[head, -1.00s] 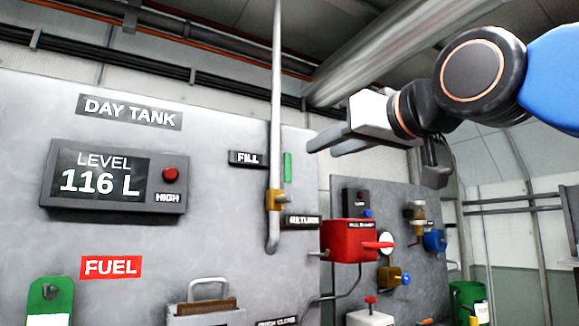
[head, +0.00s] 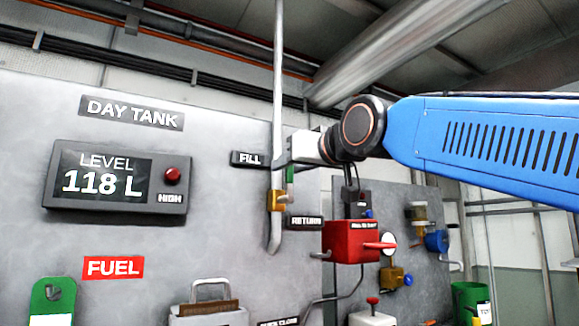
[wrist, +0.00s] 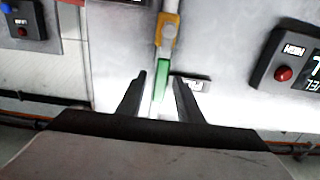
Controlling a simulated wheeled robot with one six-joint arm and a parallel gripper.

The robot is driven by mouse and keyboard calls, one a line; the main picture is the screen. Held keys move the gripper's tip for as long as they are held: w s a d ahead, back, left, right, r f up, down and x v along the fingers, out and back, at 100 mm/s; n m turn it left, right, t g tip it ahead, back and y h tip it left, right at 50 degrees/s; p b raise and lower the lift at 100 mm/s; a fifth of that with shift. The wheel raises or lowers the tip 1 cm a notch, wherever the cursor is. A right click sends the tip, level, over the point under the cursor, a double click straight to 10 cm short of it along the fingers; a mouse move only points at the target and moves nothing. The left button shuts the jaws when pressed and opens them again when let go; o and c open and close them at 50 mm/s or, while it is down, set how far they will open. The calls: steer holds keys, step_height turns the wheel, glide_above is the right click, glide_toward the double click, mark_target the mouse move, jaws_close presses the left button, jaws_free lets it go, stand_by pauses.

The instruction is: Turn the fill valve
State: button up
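The fill valve (head: 277,200) is a yellow body on a vertical grey pipe, beside the FILL label. Its green lever (head: 290,176) points up along the panel and is partly hidden behind my gripper (head: 282,162) in the head view. In the wrist view the yellow valve body (wrist: 168,30) and green lever (wrist: 161,76) are plain. My gripper (wrist: 159,82) is open there, with one dark finger on each side of the lever's end. A gap shows beside the lever, and I cannot tell whether a finger touches it.
The day tank display (head: 113,182) reads 118 L, with a red lamp (head: 172,176) on its right. The RETURN label (head: 304,221) is just right of the valve. A red box with a red handle (head: 350,242) stands out below my arm.

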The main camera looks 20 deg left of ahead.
steer(key=shift+w+a, duration=0.2)
jaws_close()
steer(key=shift+d, duration=0.1)
steer(key=w+d+f+m, duration=0.2)
steer(key=f+m, duration=0.1)
steer(key=m, duration=0.6)
steer(key=w+d+f+m, duration=0.2)
steer(key=w+f+m, duration=0.1)
steer(key=m, duration=0.6)
steer(key=shift+w+d+f, duration=0.25)
steer(key=shift+f, duration=0.5)
